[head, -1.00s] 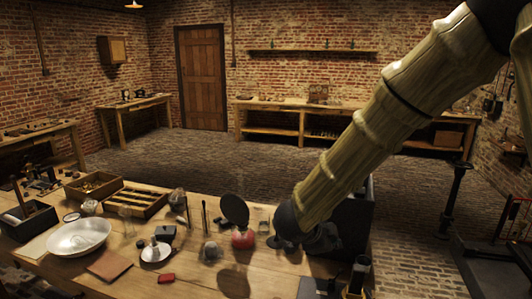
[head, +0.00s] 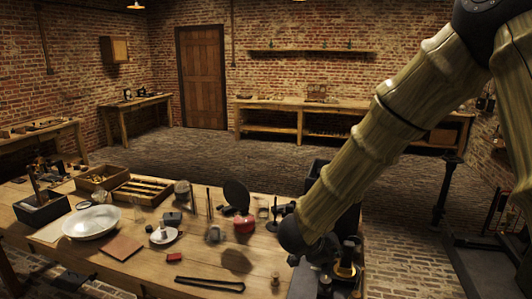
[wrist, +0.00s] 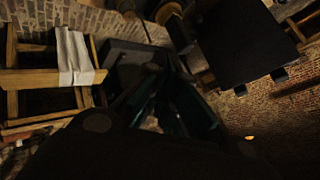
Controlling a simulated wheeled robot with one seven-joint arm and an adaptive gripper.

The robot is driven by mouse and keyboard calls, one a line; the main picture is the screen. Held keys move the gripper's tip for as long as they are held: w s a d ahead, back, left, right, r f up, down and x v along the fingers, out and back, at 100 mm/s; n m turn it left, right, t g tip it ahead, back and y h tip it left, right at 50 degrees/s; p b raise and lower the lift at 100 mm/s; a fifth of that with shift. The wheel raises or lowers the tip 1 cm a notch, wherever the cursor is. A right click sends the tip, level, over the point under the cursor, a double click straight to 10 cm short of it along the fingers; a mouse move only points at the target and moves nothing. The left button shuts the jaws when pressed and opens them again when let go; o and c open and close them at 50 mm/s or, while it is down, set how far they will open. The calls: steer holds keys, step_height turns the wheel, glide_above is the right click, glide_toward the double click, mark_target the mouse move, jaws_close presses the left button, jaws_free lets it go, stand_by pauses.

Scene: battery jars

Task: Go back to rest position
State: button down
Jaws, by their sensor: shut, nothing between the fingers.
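My arm (head: 375,150) comes down from the upper right of the head view and bends at a dark joint by the right end of the wooden table (head: 125,272). My gripper is hard to make out there among dark shapes. In the wrist view my gripper (wrist: 165,95) shows as dark fingers close together, with nothing seen held between them. That view is tilted and dim, with the brick wall and a lit lamp low on the right.
The table holds a white bowl (head: 90,222), dark tongs (head: 210,284), a red round vessel (head: 243,225) and wooden trays (head: 143,191). A dark stand (head: 447,190) is at the right. Open cobbled floor (head: 250,150) lies behind the table.

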steer(key=s+d+f+n+y+b, duration=0.1)
steer(key=s+f+n+b, duration=0.2)
steer(key=f, duration=0.8)
steer(key=s+d+f+n+g+y, duration=0.15)
steer(key=s+f+n, duration=0.35)
steer(key=f, duration=0.5)
steer(key=s+d+f+n+t+y+b, duration=0.15)
steer(key=s+f, duration=0.35)
steer(key=f, duration=0.6)
steer(key=s+f+n+g+y+b, duration=0.1)
steer(key=s+f+n+g, duration=0.1)
steer(key=s+f, duration=0.3)
steer(key=s+f+n+g+y+b, duration=0.1)
steer(key=s+f, duration=0.5)
steer(key=s, duration=0.6)
steer(key=s+f+n+g+b, duration=0.2)
steer(key=s+f+n, duration=0.3)
steer(key=s, duration=0.4)
steer(key=shift+s+d+f+g+y+b, duration=0.3)
steer(key=shift+g+y+b, duration=0.1)
steer(key=shift+g, duration=0.3)
